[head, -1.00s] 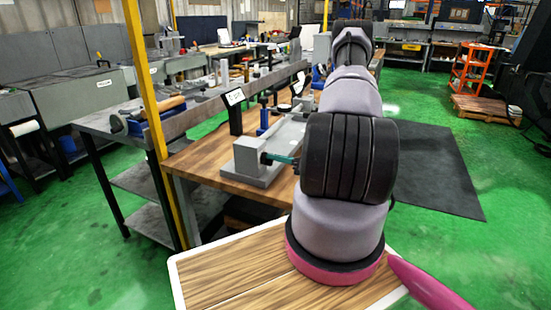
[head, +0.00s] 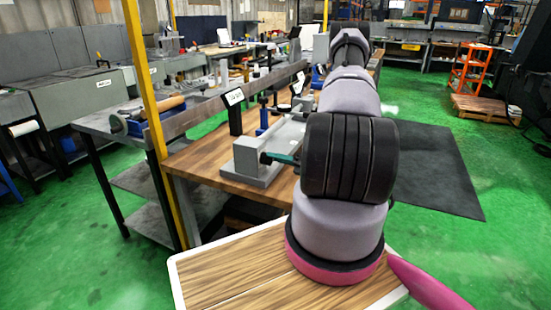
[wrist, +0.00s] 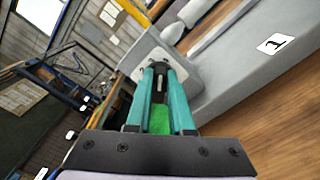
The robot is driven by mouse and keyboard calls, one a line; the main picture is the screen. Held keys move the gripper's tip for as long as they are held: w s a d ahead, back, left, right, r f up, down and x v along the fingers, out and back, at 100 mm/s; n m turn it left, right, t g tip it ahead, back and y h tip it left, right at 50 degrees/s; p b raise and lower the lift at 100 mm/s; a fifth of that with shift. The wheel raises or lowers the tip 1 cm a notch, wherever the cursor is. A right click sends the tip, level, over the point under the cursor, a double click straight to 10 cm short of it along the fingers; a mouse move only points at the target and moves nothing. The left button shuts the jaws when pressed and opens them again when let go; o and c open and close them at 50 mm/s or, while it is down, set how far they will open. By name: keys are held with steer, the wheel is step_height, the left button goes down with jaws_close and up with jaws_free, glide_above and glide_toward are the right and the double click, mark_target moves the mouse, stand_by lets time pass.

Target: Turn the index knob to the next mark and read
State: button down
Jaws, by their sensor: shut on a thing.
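A grey block fixture (head: 250,153) stands on the wooden bench, with the dark index knob (head: 265,157) on its right face. My gripper (wrist: 160,70) has teal fingers that reach to this face and is shut on the knob. In the wrist view, a dark part of the knob (wrist: 159,80) shows between the fingers; the rest is hidden. Small dark marks show on the pale face (wrist: 178,62) around the fingertips, too small to read. A black-framed display (head: 234,97) stands behind the block; its digits are too small to read surely.
The wooden bench (head: 215,160) carries a long grey bed and blue parts beside the block. A yellow post (head: 150,100) stands left of the bench.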

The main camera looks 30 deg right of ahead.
steer(key=shift+f+m, duration=0.2)
steer(key=shift+m, duration=1.2)
steer(key=shift+d, duration=0.1)
steer(key=c, duration=0.8)
jaws_free()
steer(key=v, duration=1)
steer(key=shift+s+d, duration=0.25)
steer(key=shift+s, duration=0.05)
